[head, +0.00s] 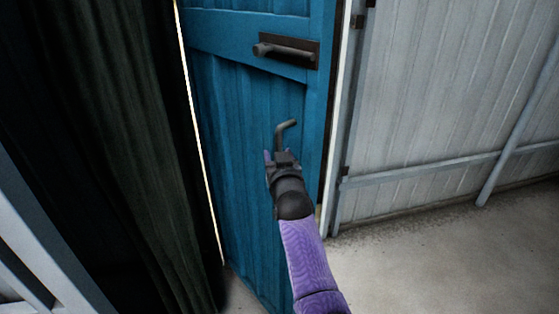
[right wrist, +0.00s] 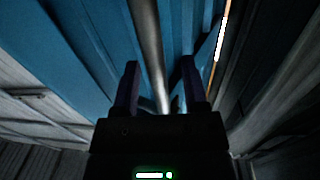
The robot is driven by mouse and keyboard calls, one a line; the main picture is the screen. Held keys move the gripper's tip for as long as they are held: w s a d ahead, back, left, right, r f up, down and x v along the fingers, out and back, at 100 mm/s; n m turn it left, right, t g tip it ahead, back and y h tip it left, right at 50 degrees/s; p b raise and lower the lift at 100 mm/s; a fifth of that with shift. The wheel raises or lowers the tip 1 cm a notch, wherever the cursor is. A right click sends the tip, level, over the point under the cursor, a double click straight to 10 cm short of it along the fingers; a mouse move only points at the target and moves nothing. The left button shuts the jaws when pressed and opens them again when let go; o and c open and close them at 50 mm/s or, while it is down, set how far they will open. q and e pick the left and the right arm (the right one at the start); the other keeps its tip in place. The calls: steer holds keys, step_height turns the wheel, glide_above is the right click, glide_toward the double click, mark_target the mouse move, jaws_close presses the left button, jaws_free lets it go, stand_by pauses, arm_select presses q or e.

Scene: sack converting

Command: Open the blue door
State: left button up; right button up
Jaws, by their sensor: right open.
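The blue door (head: 222,90) stands in the middle of the head view and fills the upper part of the right wrist view (right wrist: 90,40). A grey lever handle on a dark plate (head: 287,50) is mounted high on it. Below, a bent grey bar (head: 287,126) sticks up just beyond my right gripper (head: 281,157). In the right wrist view a grey rod (right wrist: 148,45) runs between the open fingers of the right gripper (right wrist: 160,72); I cannot tell whether they touch it. My left gripper is out of view.
A dark corrugated surface (head: 110,150) stands close on the left, with a thin bright line (head: 199,135) between it and the door. A pale panelled wall (head: 440,90) with rails is on the right. Bare floor (head: 440,245) is clear at lower right.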

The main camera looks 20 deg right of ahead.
steer(key=p+v, duration=0.3)
steer(key=v, duration=0.6)
steer(key=shift+s, duration=0.2)
